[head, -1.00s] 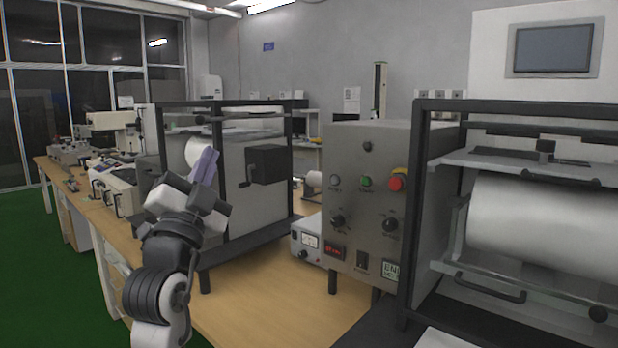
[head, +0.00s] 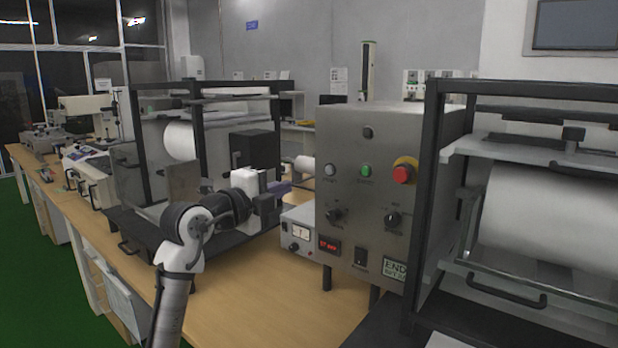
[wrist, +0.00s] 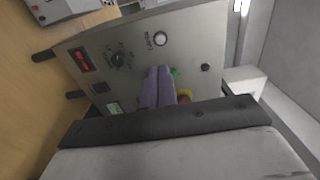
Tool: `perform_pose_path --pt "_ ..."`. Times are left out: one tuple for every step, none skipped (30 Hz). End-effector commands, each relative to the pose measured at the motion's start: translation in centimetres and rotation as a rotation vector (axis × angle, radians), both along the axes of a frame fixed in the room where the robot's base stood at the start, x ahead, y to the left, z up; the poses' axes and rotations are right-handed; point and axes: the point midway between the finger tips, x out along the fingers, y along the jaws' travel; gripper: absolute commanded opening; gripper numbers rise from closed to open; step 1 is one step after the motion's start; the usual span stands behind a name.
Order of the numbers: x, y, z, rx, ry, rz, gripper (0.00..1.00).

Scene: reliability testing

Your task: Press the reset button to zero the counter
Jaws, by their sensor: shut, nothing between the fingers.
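The grey control box (head: 345,195) stands on the bench right of centre. Its panel has a pale round button (head: 329,170), a green button (head: 366,171) and a red mushroom button (head: 403,173) on yellow. The pale button (wrist: 161,39) also shows in the wrist view, its label too small to read surely. The counter display (head: 329,245) is lit red at lower left; its digits are blurred. My gripper (head: 286,188) is shut and empty, its purple fingers pointing at the panel from the left, apart from it. In the wrist view, the fingers (wrist: 158,88) partly cover the green and red buttons.
Two black knobs (head: 334,214) (head: 393,219) and a rocker switch (head: 360,257) sit lower on the panel. A small meter box (head: 300,236) stands beside it. Black-framed machines stand left and right (head: 433,200). The bench front (head: 255,300) is clear.

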Motion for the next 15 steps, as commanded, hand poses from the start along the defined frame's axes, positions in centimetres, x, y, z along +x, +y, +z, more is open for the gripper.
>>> perform_pose_path --pt "0.3 -0.3 0.1 0.001 0.001 -0.002 0.0" --pt "0.6 -0.5 0.1 0.001 0.002 -0.002 0.0" --pt "1.0 -0.9 0.2 0.001 0.002 -0.002 0.0" --pt "1.4 -1.1 0.2 0.0 0.002 -0.002 0.0" --pt "1.9 -1.5 0.3 0.001 0.002 -0.002 0.0" --pt "2.5 -1.9 0.3 0.001 0.002 -0.002 0.0" --pt "3.0 -2.3 0.3 0.0 0.002 -0.002 0.0" --pt "3.5 -2.7 0.3 0.001 0.003 -0.002 0.0" --pt "4.3 -3.3 0.3 0.001 0.002 -0.003 0.0" --pt "4.8 -3.6 0.4 0.001 0.003 -0.003 0.0" --pt "5.3 -4.0 0.4 0.001 0.001 -0.002 0.0" --pt "6.1 -4.5 0.4 0.002 0.002 -0.001 0.0" --pt "6.6 -4.9 0.4 0.001 0.002 -0.002 0.0" --pt "7.1 -5.2 0.4 0.0 0.002 -0.001 0.0" --pt "7.7 -5.7 0.4 0.0 0.001 -0.001 0.0"
